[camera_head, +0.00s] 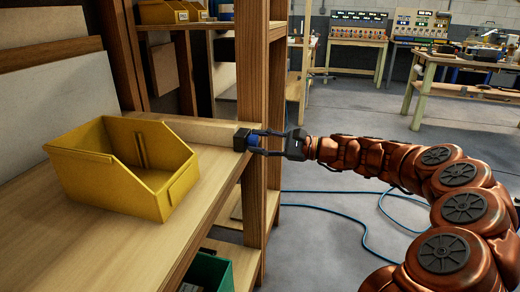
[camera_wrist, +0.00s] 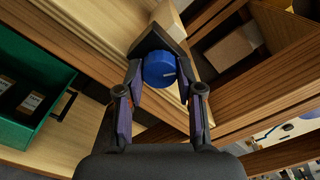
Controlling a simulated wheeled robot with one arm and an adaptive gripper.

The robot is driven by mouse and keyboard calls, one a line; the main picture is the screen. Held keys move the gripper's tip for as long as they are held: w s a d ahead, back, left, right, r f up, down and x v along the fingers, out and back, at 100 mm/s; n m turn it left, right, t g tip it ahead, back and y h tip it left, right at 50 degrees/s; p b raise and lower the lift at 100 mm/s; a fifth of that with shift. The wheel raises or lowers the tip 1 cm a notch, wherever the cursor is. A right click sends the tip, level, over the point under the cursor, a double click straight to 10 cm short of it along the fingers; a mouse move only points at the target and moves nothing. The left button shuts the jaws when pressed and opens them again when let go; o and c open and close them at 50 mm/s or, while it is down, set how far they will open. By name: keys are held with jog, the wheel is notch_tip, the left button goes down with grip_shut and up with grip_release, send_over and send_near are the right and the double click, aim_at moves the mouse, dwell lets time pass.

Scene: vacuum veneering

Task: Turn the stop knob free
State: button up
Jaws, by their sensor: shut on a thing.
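The stop knob is a round blue knob (camera_wrist: 159,70) with a pale mark on its face. It sits on a dark block (camera_wrist: 158,40) at the shelf's wooden edge. In the head view the blue knob (camera_head: 253,141) shows small beside the dark block (camera_head: 240,140). My gripper (camera_head: 258,142) reaches in from the right, level with the shelf board. In the wrist view my gripper (camera_wrist: 161,82) has one finger on each side of the knob, shut on it. The knob's rear is hidden against the block.
A yellow open bin (camera_head: 120,190) stands on the shelf board (camera_head: 55,245) left of the knob. A wooden post (camera_head: 252,75) rises close beside my gripper. A green crate (camera_wrist: 30,85) sits lower down. A blue hose (camera_head: 330,211) lies on the floor.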

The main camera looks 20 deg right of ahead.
jog(key=n+b, duration=0.3)
jog(key=n, duration=0.2)
jog(key=shift+f+b, duration=0.1)
jog(key=shift+b, duration=0.25)
jog(key=shift+n+b, duration=0.45)
jog(key=shift+n, duration=0.15)
jog(key=o, duration=1.2)
jog(key=shift+c, duration=0.2)
jog(key=v, duration=1.2)
